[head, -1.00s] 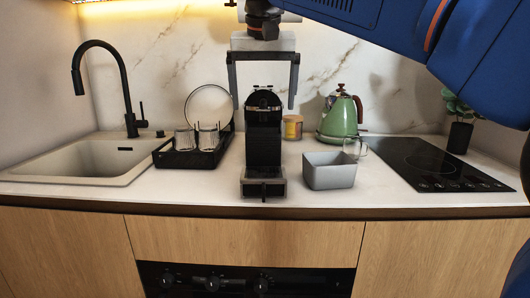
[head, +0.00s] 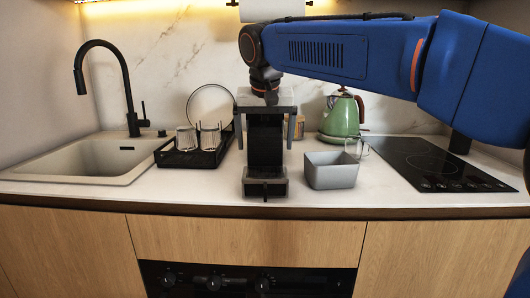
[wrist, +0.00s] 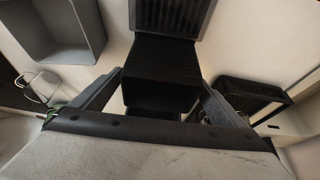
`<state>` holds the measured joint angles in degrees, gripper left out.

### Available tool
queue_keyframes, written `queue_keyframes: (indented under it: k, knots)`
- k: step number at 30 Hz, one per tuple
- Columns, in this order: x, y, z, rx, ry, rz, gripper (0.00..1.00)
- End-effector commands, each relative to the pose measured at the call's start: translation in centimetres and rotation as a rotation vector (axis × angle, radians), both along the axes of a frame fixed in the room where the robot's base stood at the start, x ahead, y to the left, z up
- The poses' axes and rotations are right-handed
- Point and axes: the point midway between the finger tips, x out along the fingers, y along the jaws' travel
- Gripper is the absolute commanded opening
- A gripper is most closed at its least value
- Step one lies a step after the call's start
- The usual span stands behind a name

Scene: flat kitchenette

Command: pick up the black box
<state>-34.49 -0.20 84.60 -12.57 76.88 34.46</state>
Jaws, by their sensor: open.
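The black box (head: 265,155) looks like a tall black coffee machine with a grilled tray at its foot. It stands upright on the counter, in the middle of the head view. My gripper (head: 265,147) is open and comes down over its top, with one finger on the left side and one on the right. In the wrist view the box (wrist: 160,65) shows between the spread fingers, its grilled tray at the top of the picture. I cannot tell whether the fingers touch it. The gripper's body hides the top of the box in the head view.
A grey bin (head: 331,172) stands close right of the box, with a glass mug (head: 356,148) and a green kettle (head: 341,118) behind. A black rack (head: 190,157) with glasses and a plate is at the left. A sink (head: 85,160) and a cooktop (head: 430,165) flank these.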

Motion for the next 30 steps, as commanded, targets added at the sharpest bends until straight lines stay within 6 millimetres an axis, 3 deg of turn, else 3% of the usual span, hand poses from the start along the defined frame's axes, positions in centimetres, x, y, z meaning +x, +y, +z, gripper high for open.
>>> queue_keyframes:
  k: [4,11,17,18,30]
  knots:
    - [0.41,-0.02,-1.05,-0.001,0.001,0.000,0.94]
    - [0.47,0.00,-1.17,0.000,0.000,0.000,0.94]
    - [0.46,0.00,-1.14,0.000,0.000,0.000,0.51]
    - [0.46,0.00,-1.14,0.000,0.000,0.000,0.49]
    - [0.48,0.01,-0.40,0.001,-0.001,0.000,0.49]
